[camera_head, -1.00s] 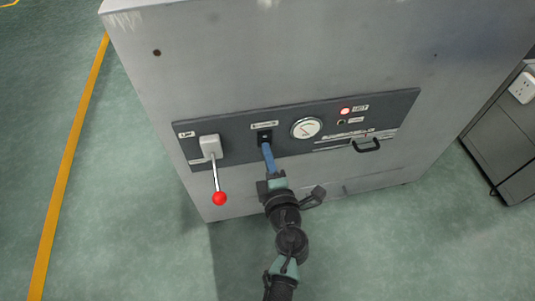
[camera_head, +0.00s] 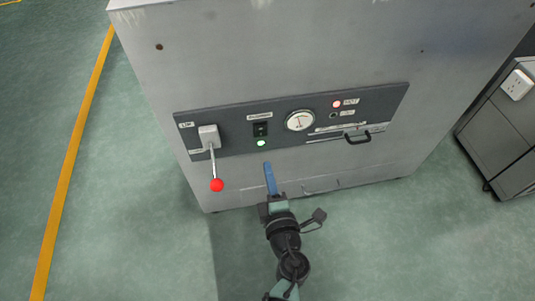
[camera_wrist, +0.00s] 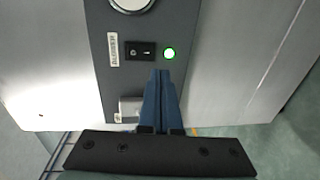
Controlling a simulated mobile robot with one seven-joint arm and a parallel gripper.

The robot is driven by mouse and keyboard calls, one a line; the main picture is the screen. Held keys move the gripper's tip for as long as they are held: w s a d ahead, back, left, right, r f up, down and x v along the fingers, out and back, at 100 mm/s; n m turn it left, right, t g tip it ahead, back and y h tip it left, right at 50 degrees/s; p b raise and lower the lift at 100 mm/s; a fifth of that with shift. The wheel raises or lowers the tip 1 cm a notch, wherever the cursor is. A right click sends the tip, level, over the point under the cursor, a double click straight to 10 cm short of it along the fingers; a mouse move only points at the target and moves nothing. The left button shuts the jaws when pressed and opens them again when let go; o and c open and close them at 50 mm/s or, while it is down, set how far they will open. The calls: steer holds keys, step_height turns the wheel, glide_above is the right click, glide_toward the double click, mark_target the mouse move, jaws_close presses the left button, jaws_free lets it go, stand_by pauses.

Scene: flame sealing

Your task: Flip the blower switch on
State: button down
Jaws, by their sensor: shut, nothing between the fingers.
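The blower switch (camera_head: 260,129) is a small black rocker on the dark control panel (camera_head: 225,134), under a white label. It also shows in the wrist view (camera_wrist: 140,51). A green lamp (camera_head: 261,143) beside the switch is lit, and it glows in the wrist view too (camera_wrist: 169,53). My gripper (camera_head: 266,164) has its blue fingers closed together and empty. In the head view the tips are just below the green lamp, apart from the switch. In the wrist view the fingertips (camera_wrist: 160,72) also appear close to the lamp. Nothing covers the switch.
Left of the switch is a lever with a red knob (camera_head: 217,185). Right of it are a round gauge (camera_head: 300,120), a lit red lamp (camera_head: 337,104) and a black handle (camera_head: 358,138). A grey cabinet (camera_head: 500,135) stands at the right. The floor at the left is clear.

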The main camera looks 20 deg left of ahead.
steer(key=s+d, duration=0.2)
steer(key=s, duration=0.1)
steer(key=s+d+p, duration=0.1)
steer(key=shift+s+d+f, duration=0.15)
steer(key=shift+s+f, duration=0.25)
